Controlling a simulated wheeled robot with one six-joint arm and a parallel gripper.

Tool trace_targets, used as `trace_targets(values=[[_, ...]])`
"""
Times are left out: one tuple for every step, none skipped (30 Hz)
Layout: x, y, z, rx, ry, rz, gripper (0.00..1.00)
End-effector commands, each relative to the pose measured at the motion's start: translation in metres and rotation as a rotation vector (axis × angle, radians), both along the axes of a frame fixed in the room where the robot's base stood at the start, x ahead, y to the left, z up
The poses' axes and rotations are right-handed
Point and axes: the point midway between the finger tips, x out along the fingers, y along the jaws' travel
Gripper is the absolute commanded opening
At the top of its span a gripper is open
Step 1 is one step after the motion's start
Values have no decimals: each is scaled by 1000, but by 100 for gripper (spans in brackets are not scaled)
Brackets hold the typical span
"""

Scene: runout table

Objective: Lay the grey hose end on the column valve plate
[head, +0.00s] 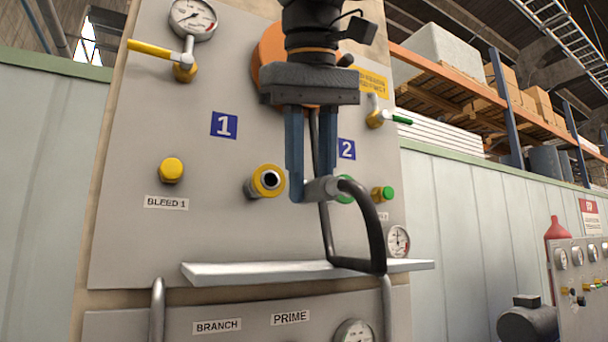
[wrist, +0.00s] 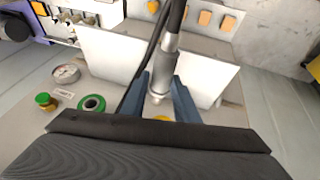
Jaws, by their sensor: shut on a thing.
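The grey hose end (head: 322,190) is a short metal fitting on a black hose, which bends down on its right and loops up behind my gripper (head: 311,193). My gripper is shut on this fitting, a finger on each side, in front of the upright grey valve panel (head: 225,210). The fitting also shows between the fingers in the wrist view (wrist: 164,70). A pale flat ledge (head: 225,273) sticks out from the panel below the held fitting, with a clear gap between. The ledge also shows in the wrist view (wrist: 110,55).
A yellow-ringed port (head: 266,181) is just left of the fitting; a green-ringed port (head: 345,190) is partly hidden behind it. A yellow knob (head: 171,170), a green-and-yellow knob (head: 382,193) and a gauge (head: 398,241) also stand out from the panel. The ledge's left part is bare.

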Motion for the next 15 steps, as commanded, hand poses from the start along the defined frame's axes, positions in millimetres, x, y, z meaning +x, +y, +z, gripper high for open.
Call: trace_targets(values=[[1, -2, -3, 1, -1, -1, 0], [2, -3, -4, 0, -1, 0, 0], [2, -4, -6, 0, -1, 0, 0], [3, -5, -7, 0, -1, 0, 0], [3, -6, -8, 0, -1, 0, 0], [4, -8, -9, 0, -1, 0, 0], [4, -9, -11, 1, -1, -1, 0], [4, -10, -12, 1, -1, -1, 0], [5, -12, -13, 1, -1, -2, 0], [6, -13, -14, 1, -1, -2, 0], [6, -14, -15, 1, -1, -1, 0], [6, -15, -17, 1, -1, -1, 0], [7, -16, -18, 0, -1, 0, 0], [8, -17, -19, 0, -1, 0, 0], [8, -19, -21, 0, -1, 0, 0]])
